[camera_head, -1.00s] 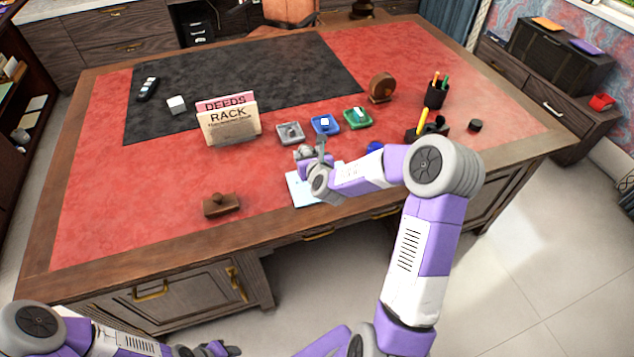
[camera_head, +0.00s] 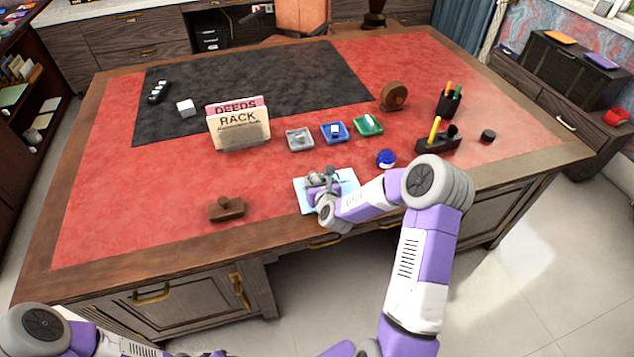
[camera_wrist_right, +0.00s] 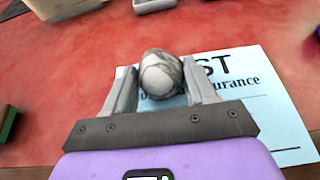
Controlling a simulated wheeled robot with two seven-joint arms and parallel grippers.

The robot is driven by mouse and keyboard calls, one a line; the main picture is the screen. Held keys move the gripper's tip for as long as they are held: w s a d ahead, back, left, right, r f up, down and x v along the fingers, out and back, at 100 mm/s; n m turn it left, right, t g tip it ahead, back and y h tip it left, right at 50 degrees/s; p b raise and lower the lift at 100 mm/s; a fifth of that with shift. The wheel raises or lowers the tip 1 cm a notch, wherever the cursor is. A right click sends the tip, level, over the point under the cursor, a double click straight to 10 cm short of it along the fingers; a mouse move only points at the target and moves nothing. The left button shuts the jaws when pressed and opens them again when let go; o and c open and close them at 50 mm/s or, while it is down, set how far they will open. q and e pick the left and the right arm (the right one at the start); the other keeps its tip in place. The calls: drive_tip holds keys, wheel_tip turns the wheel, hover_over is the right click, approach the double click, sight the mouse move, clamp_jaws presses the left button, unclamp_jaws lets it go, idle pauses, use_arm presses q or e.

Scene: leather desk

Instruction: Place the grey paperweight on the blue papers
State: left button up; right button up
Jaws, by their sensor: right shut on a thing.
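The grey paperweight (camera_wrist_right: 161,74) is a rounded, veined stone-like piece. It sits between the two fingers of my right gripper (camera_wrist_right: 150,88) in the right wrist view, and the gripper is shut on it. In the head view my right gripper (camera_head: 320,181) is over the light blue papers (camera_head: 347,180) near the desk's front edge. The papers also show in the right wrist view (camera_wrist_right: 268,92), with printed text partly hidden by the paperweight and gripper. I cannot tell whether the paperweight touches them. My left arm is at the lower left, its gripper mostly cut off.
Grey (camera_head: 299,139), blue (camera_head: 334,132) and green (camera_head: 368,125) trays stand behind the papers. A blue round object (camera_head: 386,159) is to their right, a wooden stamp-like block (camera_head: 226,208) to their left. A deeds rack (camera_head: 238,127) stands further back. Red desk surface is free around the papers.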

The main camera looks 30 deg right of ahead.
drive_tip(key=o, duration=1.2)
drive_tip(key=shift+c, duration=0.2)
drive_tip(key=shift+r+p, duration=0.2)
drive_tip(key=shift+p, duration=0.1)
drive_tip(key=p+v, duration=0.1)
drive_tip(key=v, duration=1)
drive_tip(key=shift+s+p, duration=0.35)
drive_tip(key=shift+s+r, duration=0.1)
